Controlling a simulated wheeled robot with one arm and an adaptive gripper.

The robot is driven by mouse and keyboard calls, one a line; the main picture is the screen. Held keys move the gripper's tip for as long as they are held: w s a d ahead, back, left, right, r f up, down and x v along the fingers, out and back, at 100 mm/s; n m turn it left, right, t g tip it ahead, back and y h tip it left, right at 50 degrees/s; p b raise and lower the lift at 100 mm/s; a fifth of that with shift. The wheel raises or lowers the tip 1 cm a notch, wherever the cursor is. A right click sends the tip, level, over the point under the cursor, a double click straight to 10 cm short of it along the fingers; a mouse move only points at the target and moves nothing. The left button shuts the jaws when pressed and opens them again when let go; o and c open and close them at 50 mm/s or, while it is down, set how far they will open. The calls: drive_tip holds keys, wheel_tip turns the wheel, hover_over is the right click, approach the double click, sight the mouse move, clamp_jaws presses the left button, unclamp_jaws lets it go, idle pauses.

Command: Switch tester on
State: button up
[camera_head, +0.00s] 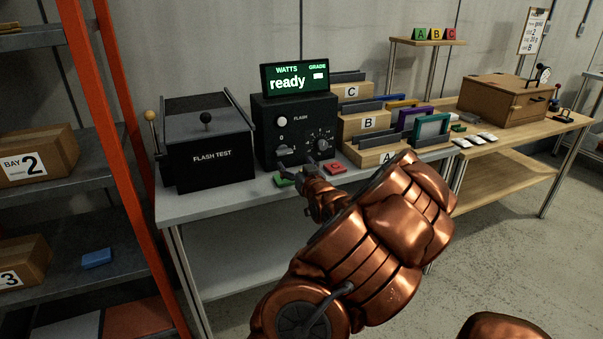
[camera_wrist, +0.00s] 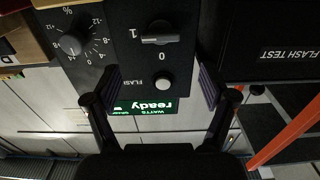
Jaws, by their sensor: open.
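The tester is a black box (camera_head: 268,125) on the grey bench, with a lit green display (camera_head: 294,77) reading "ready" under WATTS and GRADE. Its front has a 0/1 rotary switch (camera_head: 285,151), a pale FLASH button (camera_head: 282,121) and a % dial (camera_head: 321,144). In the wrist view, which is upside down, the switch (camera_wrist: 159,33) lies with its handle crosswise, toward the 1 mark. My gripper (camera_wrist: 157,85) is open and empty in front of the panel, its fingers spread on either side of the FLASH button. In the head view my gripper (camera_head: 305,170) is partly hidden by my arm.
A FLASH TEST box (camera_head: 208,155) stands left of the tester. Wooden bins A, B and C (camera_head: 370,122) stand close on its right. Green (camera_head: 284,180) and red (camera_head: 335,167) blocks lie at the bench front. An orange shelf post (camera_head: 115,130) is at left.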

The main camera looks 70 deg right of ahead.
drive_tip(key=shift+v, duration=2.15)
